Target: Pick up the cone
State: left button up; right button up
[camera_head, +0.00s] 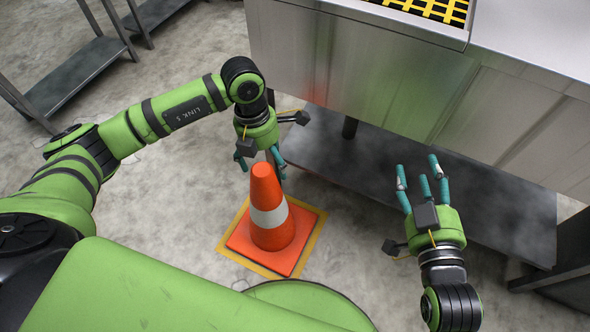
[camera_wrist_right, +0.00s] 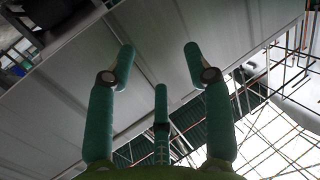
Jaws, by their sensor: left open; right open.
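The orange cone (camera_head: 268,210) with a white band stands upright on its square base, on a yellow-outlined square on the floor. My left gripper (camera_head: 262,162) is open just behind the cone's tip in the head view; the tip hides part of its fingers. I cannot tell whether they touch the cone. My right gripper (camera_head: 421,178) is open and empty, to the right of the cone and apart from it, with its fingers pointing toward the metal bench. In the right wrist view its teal fingers (camera_wrist_right: 160,70) are spread with nothing between them.
A metal bench (camera_head: 370,75) with a dark lower shelf (camera_head: 380,165) stands behind both grippers. A yellow grid (camera_head: 440,8) lies on its top. A dark rack (camera_head: 75,65) stands at the upper left. Concrete floor (camera_head: 190,180) left of the cone is clear.

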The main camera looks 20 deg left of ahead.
aim_at(262, 169)
pick_arm(q)
jog(key=a, duration=0.1)
jog(key=y, duration=0.1)
jog(key=a, duration=0.1)
jog(key=shift+w+a+f+t+b, duration=0.25)
jog(key=shift+a+t+b, duration=0.05)
jog(key=shift+b, duration=0.1)
jog(key=shift+a+f+y, duration=0.15)
jog(key=shift+f+y, duration=0.15)
jog(key=shift+f, duration=0.4)
jog(key=shift+f+b, duration=0.25)
jog(key=shift+b, duration=0.05)
jog(key=f, duration=0.1)
jog(key=f+b, duration=0.1)
jog(key=f, duration=0.3)
jog(key=shift+d+b, duration=0.35)
jog(key=shift+r, duration=0.1)
pick_arm(e)
jog(key=s+a+r+n+t+y, duration=0.1)
jog(key=s+r+t+y, duration=0.2)
jog(key=r, duration=0.4)
jog(key=s+a+r+n+t+y, duration=0.1)
jog(key=s+r+t+y, duration=0.2)
jog(key=r, duration=0.5)
jog(key=shift+s+a+r+n+t+y, duration=0.2)
jog(key=shift+s+a+n+t+y, duration=0.25)
jog(key=shift+t, duration=0.55)
